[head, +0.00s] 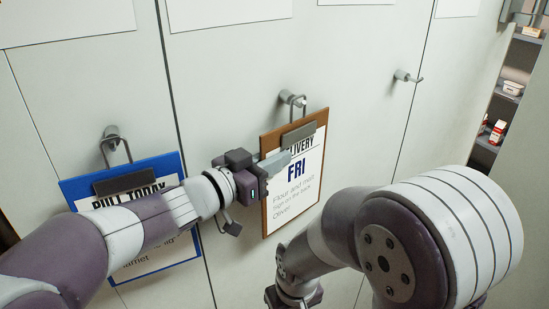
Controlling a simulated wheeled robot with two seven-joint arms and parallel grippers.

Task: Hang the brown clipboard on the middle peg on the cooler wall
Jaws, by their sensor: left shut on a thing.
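The brown clipboard (309,182) is upright against the cooler wall, with a white sheet reading "FRI" and a grey clip at its top. Its wire loop (299,107) is at the middle peg (287,96); I cannot tell for sure whether the loop is fully over the peg. My left gripper (272,164) is shut on the brown clipboard at its left edge, just below the clip. My right arm comes in at the lower right; its gripper fingers are out of the frame.
A blue clipboard (74,187) hangs on the left peg (111,132), partly behind my left arm. The right peg (405,76) is bare. Shelves with small items (498,131) stand at the far right. White sheets (222,12) are on the wall above.

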